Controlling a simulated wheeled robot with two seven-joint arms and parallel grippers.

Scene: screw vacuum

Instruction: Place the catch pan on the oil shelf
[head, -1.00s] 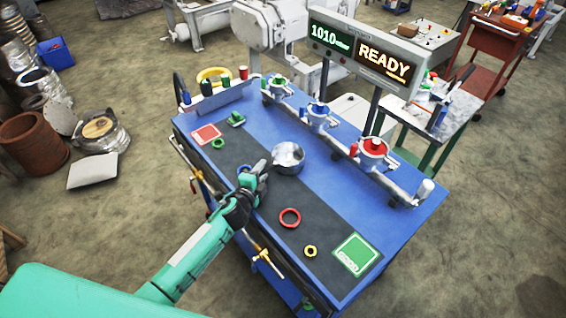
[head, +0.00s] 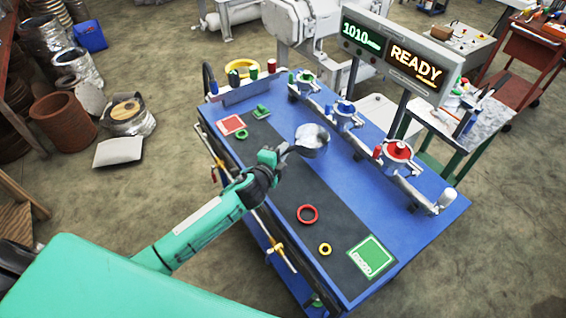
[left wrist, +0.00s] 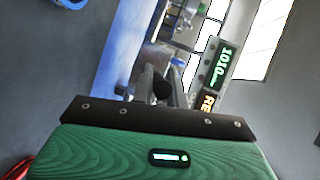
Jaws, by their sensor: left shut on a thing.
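The catch pan (head: 312,140) is a round silver-grey metal pan in the middle of the cart's top in the head view. My left gripper (head: 284,151) is shut on its near-left side, apparently on a short handle. The pan looks slightly raised, but the gap below it is hard to judge. In the left wrist view, the left gripper (left wrist: 165,88) shows dark fingers around a dark rounded end; the pan is hard to make out there. A narrow ledge with green, blue and red bottles (head: 247,88) at the cart's back left may be the oil shelf. My right gripper is out of view.
The blue cart (head: 420,215) has a dark mat bearing a red ring (head: 307,214), a yellow ring (head: 325,249) and a green square (head: 371,257). Metal fittings with green, blue and red tops (head: 396,151) line the far edge, below a display (head: 402,55) reading 1010 and READY.

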